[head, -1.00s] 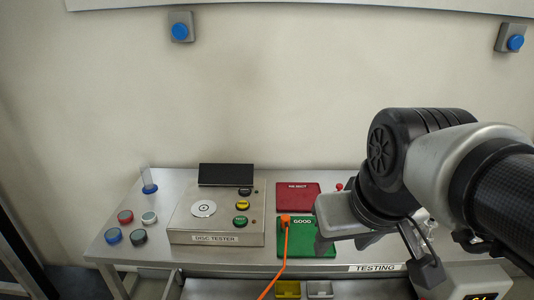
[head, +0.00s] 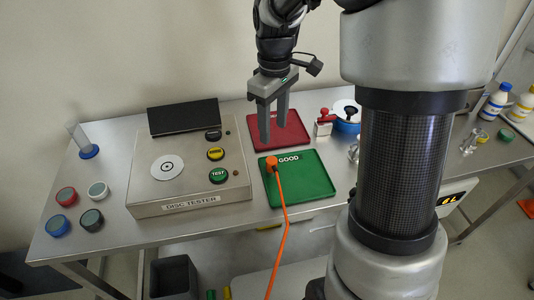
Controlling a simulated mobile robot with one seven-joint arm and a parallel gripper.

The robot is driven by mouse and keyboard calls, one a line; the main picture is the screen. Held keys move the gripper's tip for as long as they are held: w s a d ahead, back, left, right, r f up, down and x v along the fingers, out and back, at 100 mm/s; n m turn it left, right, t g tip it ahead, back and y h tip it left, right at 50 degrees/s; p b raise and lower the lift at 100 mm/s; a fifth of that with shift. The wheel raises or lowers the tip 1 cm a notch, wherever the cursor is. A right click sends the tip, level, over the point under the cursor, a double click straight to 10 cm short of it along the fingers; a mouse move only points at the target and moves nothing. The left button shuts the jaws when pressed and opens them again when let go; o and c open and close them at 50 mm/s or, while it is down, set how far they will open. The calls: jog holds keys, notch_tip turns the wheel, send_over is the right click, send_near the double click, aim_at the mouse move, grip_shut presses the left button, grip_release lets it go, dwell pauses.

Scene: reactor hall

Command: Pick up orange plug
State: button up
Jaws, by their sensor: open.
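The orange plug (head: 271,161) sits on the left part of the green GOOD tray (head: 312,184) in the head view. Its orange cable (head: 286,225) runs down over the table's front edge. My gripper (head: 273,137) points down with its two grey fingers apart and nothing between them. In the picture the fingertips are just above the plug, over the lower left of the red tray (head: 288,137). I cannot tell their exact height. The plug is not between the fingers.
The disc tester (head: 187,207) stands left of the trays, with a dark screen (head: 182,117) behind it. Several coloured discs lie at the far left. A red-handled stamp (head: 323,123) and a blue bowl (head: 347,124) stand right. My arm hides part of the table.

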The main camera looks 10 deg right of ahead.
aim_at(272, 160)
notch_tip(272, 160, down, 14)
jog(key=shift+w+r, duration=0.1)
jog(key=shift+r, duration=0.05)
jog(key=c, duration=1.1)
